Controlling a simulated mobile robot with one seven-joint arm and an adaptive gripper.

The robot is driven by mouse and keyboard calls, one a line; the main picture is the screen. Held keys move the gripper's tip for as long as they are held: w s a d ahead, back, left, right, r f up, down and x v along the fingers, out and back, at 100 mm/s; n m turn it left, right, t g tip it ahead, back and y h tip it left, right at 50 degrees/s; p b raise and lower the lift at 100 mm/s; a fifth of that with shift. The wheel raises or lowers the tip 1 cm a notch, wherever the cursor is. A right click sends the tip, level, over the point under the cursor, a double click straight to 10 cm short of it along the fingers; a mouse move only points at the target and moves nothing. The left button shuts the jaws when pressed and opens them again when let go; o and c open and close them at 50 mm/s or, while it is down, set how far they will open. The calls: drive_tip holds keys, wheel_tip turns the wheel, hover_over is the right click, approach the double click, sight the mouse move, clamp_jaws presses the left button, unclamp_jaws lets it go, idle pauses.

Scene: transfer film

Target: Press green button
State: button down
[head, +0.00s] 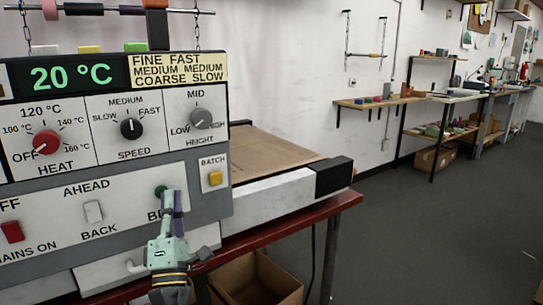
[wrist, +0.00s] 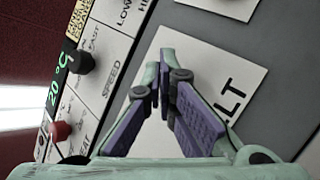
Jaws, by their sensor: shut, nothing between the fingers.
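The green button (head: 159,191) sits on the lower grey panel of the machine, above a label that starts with "BE". My gripper (head: 172,196) is shut and empty, its purple-padded fingertips at the button and covering its right side. I cannot tell whether they touch it. In the wrist view my gripper (wrist: 164,78) points at the white label plate (wrist: 232,72), where "LT" shows. The green button is not visible there, hidden behind the fingers.
A yellow batch button (head: 215,178), a grey ahead/back switch (head: 93,211) and a red mains switch (head: 12,232) are nearby. Above are the red heat knob (head: 46,143), black speed knob (head: 131,127) and grey height knob (head: 201,119). A cardboard box (head: 262,280) stands below.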

drive_tip(key=shift+s+d+p, duration=0.3)
drive_tip(key=shift+s+d, duration=0.25)
drive_tip(key=shift+s, duration=0.25)
drive_tip(key=shift+s+d+p, duration=0.3)
drive_tip(key=shift+s+d, duration=0.25)
drive_tip(key=shift+s, duration=0.3)
drive_tip(key=shift+s+d+p, duration=0.3)
drive_tip(key=shift+s+d, duration=0.25)
drive_tip(key=shift+s, duration=0.25)
